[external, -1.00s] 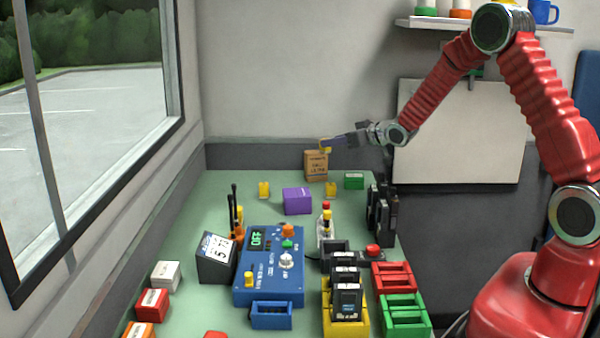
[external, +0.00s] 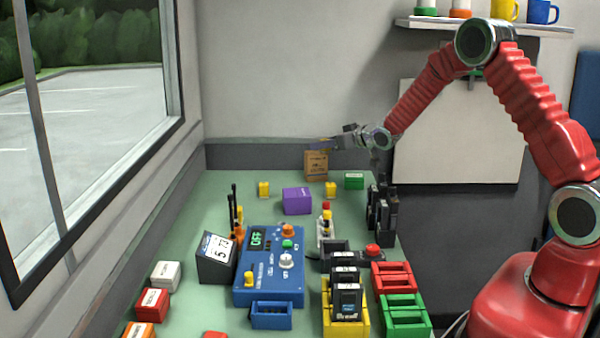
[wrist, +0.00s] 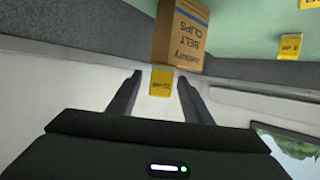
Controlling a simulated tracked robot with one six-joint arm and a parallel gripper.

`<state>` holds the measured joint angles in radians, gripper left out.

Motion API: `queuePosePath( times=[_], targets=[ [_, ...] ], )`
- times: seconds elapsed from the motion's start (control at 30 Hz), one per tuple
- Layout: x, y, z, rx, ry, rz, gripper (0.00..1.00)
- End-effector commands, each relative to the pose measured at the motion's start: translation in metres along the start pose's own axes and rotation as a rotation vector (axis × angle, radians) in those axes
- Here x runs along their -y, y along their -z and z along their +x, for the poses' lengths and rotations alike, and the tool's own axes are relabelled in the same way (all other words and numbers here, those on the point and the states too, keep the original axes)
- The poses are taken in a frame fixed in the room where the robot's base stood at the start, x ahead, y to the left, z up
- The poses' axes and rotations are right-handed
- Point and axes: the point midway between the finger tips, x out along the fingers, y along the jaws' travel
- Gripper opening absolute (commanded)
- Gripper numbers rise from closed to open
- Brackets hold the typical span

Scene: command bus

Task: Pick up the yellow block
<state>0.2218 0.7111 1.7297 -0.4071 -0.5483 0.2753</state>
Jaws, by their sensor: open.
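A small yellow block (wrist: 161,82) stands on top of the brown cardboard box (wrist: 181,36), which appears upside down in the wrist view. In the external view, my gripper (external: 325,144) is level with the top of the cardboard box (external: 316,166) and hides most of that block. Two other yellow blocks stand on the green table, one left (external: 263,189) and one right (external: 331,190) of the purple box.
The purple box (external: 297,201) and a green box (external: 354,181) are on the table near the cardboard box. Black devices (external: 384,215) stand at the right edge. The blue control panel (external: 270,268) and coloured bins fill the front. The grey wall is close behind.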

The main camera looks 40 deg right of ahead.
Motion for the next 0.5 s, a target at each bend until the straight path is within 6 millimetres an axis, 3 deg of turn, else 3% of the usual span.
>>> queuePosePath(
  times=[0.33, 0.5],
  targets=[
    [0.0000, 0.0000, -0.0002, 0.000, 0.000, 0.000, 0.45],
    [0.0000, 0.0000, -0.0003, 0.000, 0.000, 0.000, 0.33]
  ],
)
